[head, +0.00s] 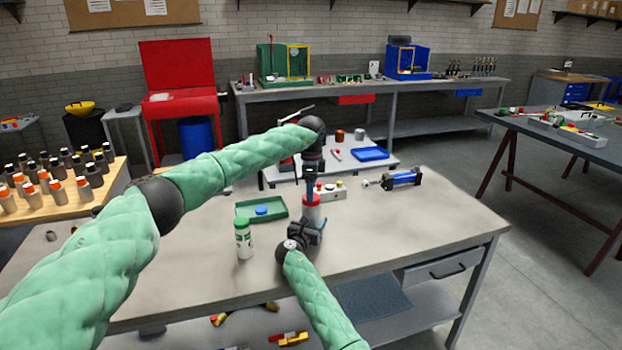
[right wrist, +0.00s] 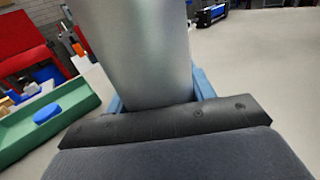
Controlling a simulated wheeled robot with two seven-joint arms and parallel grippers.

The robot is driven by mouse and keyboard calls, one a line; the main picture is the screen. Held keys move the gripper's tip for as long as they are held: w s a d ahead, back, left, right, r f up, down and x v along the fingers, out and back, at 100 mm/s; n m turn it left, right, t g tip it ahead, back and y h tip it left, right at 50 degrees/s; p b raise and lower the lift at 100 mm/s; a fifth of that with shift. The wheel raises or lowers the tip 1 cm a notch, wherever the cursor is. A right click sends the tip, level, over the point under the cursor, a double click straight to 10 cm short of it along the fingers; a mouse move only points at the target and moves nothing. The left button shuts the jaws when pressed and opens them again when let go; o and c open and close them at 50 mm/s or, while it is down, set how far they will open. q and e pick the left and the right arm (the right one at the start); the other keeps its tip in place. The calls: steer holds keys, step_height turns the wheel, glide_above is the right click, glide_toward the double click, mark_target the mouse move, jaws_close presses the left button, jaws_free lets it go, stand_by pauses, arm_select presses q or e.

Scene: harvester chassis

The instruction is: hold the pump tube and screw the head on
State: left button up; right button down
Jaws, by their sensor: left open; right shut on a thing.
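My right gripper (head: 306,232) is shut on the smooth grey pump tube (right wrist: 148,55) and holds it roughly upright above the table. In the head view the tube (head: 313,214) is small and partly hidden, with red showing around its upper part. My left gripper (head: 312,196) points down from above with its blue fingers open, right at the tube's upper end. I cannot tell whether the red part is the head or whether the fingers touch it. The tube's top lies outside the right wrist view.
A green tray (head: 243,211) with a blue disc (head: 261,210) lies left of the tube. A white bottle with a green cap (head: 244,240) stands in front of the tray. A blue cylinder unit (head: 403,178) lies at the back right. The table's right side is clear.

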arm_select(q)
steer(key=shift+f, duration=1.4)
